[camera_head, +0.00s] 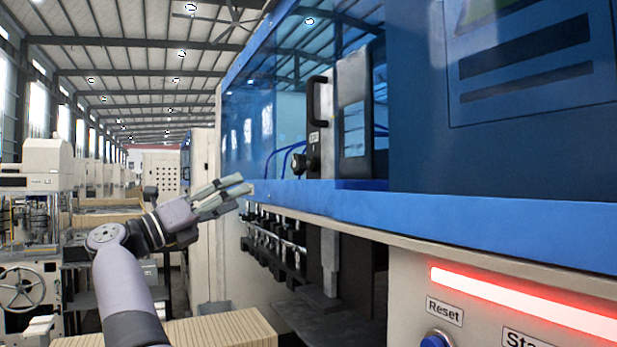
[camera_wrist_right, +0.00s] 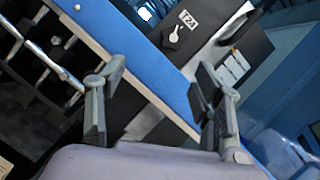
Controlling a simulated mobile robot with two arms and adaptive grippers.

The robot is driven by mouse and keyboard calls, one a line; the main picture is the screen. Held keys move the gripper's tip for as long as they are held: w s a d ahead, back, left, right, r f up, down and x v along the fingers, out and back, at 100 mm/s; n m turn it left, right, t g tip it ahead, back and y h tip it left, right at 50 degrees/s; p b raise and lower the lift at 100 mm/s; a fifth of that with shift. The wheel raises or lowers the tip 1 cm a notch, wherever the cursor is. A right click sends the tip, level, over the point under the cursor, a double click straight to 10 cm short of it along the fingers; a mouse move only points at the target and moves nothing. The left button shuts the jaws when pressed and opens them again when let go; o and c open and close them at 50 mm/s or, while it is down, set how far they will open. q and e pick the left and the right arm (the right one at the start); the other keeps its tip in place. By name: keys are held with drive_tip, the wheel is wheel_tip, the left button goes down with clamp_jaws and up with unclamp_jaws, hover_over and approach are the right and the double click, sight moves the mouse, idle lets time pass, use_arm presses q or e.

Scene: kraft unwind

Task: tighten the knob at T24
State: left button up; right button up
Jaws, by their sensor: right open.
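The T24 knob (camera_head: 300,165) is a small black knob on a dark unit inside the blue machine, just below a white T24 label (camera_head: 314,138). In the right wrist view the black knob (camera_wrist_right: 175,37) sits beside the T24 label (camera_wrist_right: 188,18), with a pale mark on its face. My right gripper (camera_head: 243,185) is open and empty, to the left of the knob and a little lower, apart from it. In the right wrist view its two fingers (camera_wrist_right: 160,72) are spread, with the blue rail between them and the knob beyond. My left gripper is not in view.
A blue rail (camera_head: 450,218) runs along the machine front below the knob. A black handle (camera_head: 318,100) stands above it. Rollers (camera_head: 272,235) lie below the rail. A Reset button (camera_head: 437,339) and a glowing red light bar (camera_head: 520,303) are at lower right.

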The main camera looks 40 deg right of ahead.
wheel_tip(320, 180, up, 2)
drive_tip(key=s+m, duration=0.1)
drive_tip(key=s, duration=0.1)
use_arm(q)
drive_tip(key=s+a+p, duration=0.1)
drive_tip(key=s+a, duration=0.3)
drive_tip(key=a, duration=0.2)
use_arm(e)
drive_tip(key=p, duration=0.1)
approach(294, 162)
drive_tip(key=d, duration=0.1)
drive_tip(key=p+x, duration=0.2)
drive_tip(key=x, duration=0.4)
drive_tip(key=shift+s+r, duration=0.15)
drive_tip(key=shift+p+x, duration=0.65)
drive_tip(key=shift+x, duration=0.25)
drive_tip(key=shift+d+r, duration=0.2)
drive_tip(key=shift+d, duration=0.5)
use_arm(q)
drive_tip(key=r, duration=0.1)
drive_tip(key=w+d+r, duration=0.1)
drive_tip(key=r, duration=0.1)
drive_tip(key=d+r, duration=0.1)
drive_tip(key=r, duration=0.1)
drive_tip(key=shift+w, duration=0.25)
use_arm(e)
drive_tip(key=shift+s, duration=0.1)
drive_tip(key=shift+c, duration=0.3)
